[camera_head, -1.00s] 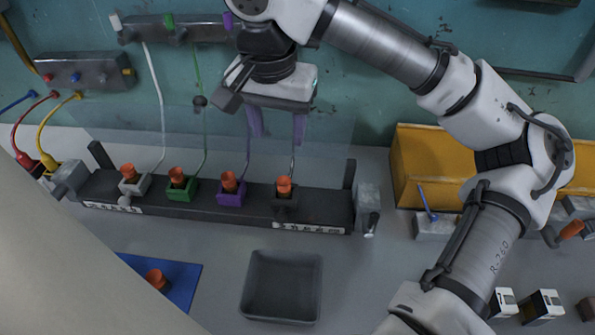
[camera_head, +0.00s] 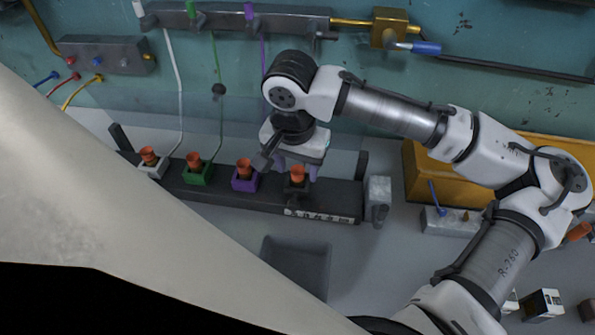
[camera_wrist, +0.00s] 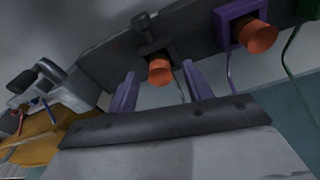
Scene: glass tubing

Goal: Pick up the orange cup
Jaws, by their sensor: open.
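Several small orange cups sit in a row of holders on a dark rack (camera_head: 335,199). They are in the white holder (camera_head: 148,154), the green holder (camera_head: 194,160), the purple holder (camera_head: 244,166) and, at the right end, the black holder (camera_head: 297,174). My gripper (camera_head: 297,169) is open and low over the right-end cup. In the wrist view that cup (camera_wrist: 159,71) appears between my two purple fingers (camera_wrist: 160,73), with a gap on each side. I cannot tell how deep the fingers reach around it. The purple-holder cup (camera_wrist: 258,37) is at upper right.
A grey bin (camera_head: 298,265) stands in front of the rack, partly hidden. A grey block (camera_head: 378,195) stands at the rack's right end. A yellow box (camera_head: 425,170) is behind my arm. Tubes (camera_head: 178,90) hang from a wall manifold behind the rack.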

